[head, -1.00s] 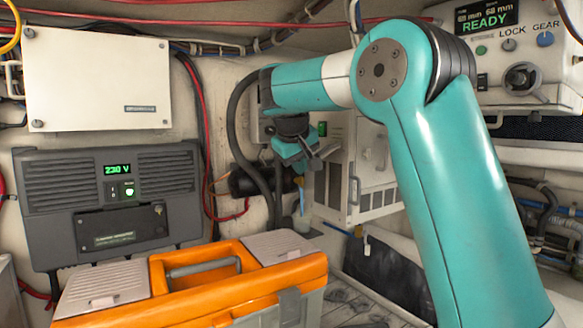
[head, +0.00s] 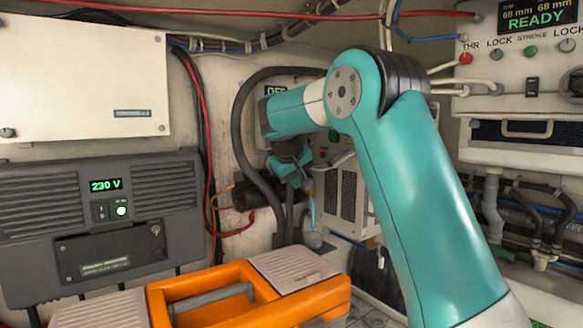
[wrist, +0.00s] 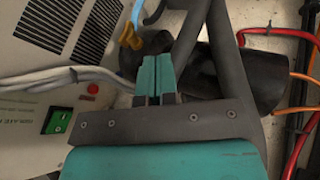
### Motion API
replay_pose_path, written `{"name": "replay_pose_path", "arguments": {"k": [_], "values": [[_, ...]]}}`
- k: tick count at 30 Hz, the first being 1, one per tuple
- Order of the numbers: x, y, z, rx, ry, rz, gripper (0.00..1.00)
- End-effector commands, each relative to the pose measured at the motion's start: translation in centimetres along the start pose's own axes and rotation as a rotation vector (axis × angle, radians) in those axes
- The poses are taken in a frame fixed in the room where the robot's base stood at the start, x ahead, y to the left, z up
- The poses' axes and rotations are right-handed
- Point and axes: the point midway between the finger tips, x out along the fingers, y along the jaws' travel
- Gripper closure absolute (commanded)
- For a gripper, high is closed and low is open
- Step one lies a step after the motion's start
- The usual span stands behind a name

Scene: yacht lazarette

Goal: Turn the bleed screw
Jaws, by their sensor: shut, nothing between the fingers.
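A small brass-coloured fitting (wrist: 131,38), which looks like the bleed screw, shows in the wrist view at the near end of a black cylindrical body (wrist: 255,75). A blue hose (wrist: 152,12) is beside it. My gripper (wrist: 157,58) is shut and empty; its teal fingertips are just right of and below the fitting in that picture, with no contact visible. In the head view my gripper (head: 303,180) is beside the dark cylinder (head: 238,196) at the back wall. The brass fitting cannot be made out there.
An orange toolbox (head: 262,292) stands in front. A grey 230 V unit (head: 120,240) and a white box (head: 80,75) are on the left wall. A vented white cabinet (head: 345,195) stands right of my gripper. Dark hoses (wrist: 195,60) pass close beside my fingers.

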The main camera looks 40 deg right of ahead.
Motion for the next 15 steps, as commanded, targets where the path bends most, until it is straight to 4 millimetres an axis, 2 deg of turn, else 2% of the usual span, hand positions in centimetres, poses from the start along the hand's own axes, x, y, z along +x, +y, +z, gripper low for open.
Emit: {"name": "replay_pose_path", "arguments": {"k": [5, 9, 15], "values": [[3.5, 0.1, -0.1, -0.001, -0.004, -0.002, 1.0], [4.3, 2.1, -0.2, 0.002, -0.001, -0.001, 1.0], [5.1, 3.1, -0.2, -0.002, 0.002, -0.003, 1.0]]}}
